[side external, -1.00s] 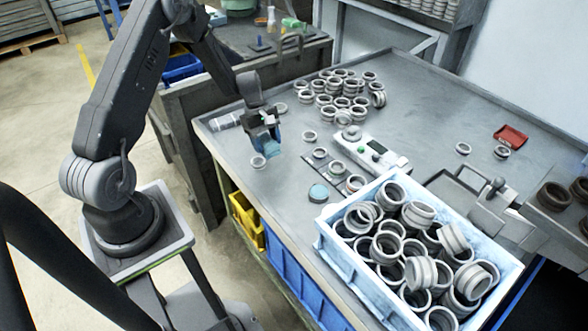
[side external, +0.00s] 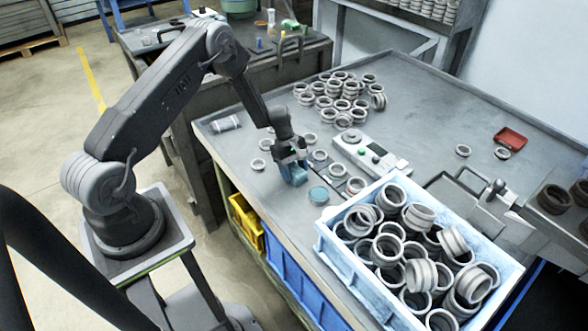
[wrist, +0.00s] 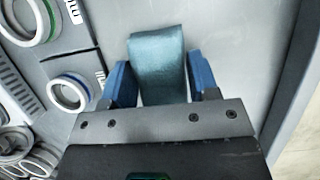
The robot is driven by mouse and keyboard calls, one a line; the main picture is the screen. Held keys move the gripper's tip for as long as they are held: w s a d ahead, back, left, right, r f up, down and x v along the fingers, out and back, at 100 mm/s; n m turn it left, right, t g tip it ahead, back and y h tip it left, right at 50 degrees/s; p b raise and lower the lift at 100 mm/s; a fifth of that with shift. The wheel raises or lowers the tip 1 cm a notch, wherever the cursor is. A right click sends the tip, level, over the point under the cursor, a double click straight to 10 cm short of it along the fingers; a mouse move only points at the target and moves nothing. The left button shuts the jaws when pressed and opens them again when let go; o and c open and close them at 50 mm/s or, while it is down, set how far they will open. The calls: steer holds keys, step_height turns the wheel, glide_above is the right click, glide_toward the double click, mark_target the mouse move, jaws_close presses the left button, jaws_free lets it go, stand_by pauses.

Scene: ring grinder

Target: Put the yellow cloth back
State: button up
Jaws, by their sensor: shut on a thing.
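My gripper (side external: 290,158) is low over the workbench, left of the white gauge and just above left of a round teal-topped piece (side external: 319,195). It is shut on a folded teal-blue cloth (side external: 295,175). In the wrist view the cloth (wrist: 158,62) sits between the two blue fingers of my gripper (wrist: 162,80) and extends past them. I cannot tell whether its lower edge touches the bench. The held cloth looks teal, not yellow, and I see no yellow cloth in either view.
A light-blue crate (side external: 335,246) full of metal rings stands at the front right of the bench. Several rings (side external: 345,88) lie at the back. A white gauge (side external: 368,152) lies right of my gripper. A rolled grey piece (side external: 227,123) lies near the left edge.

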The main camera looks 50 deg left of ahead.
steer(key=o, duration=0.8)
steer(key=shift+f, duration=0.1)
steer(key=v, duration=1.1)
steer(key=s+d+r+m+y, duration=0.1)
steer(key=d+r+m, duration=0.15)
steer(key=r, duration=0.45)
steer(key=s+d+r+m, duration=0.1)
steer(key=d+r+m, duration=0.15)
steer(key=r, duration=0.45)
steer(key=s+d+r+m+t+y, duration=0.2)
steer(key=s+d+r+m, duration=0.3)
steer(key=r, duration=0.4)
steer(key=s+d+r+m+t, duration=0.1)
steer(key=s+d+r+m, duration=0.1)
steer(key=s, duration=0.4)
steer(key=s+d+r+m+t+y, duration=0.1)
steer(key=s+d+r+m, duration=0.1)
steer(key=s, duration=0.4)
steer(key=s+d+r+m+t, duration=0.1)
steer(key=s+d+m, duration=0.2)
steer(key=s, duration=0.3)
steer(key=shift+d+r+m+t, duration=0.2)
steer(key=shift+r+m+t, duration=0.1)
steer(key=shift+r+m, duration=0.15)
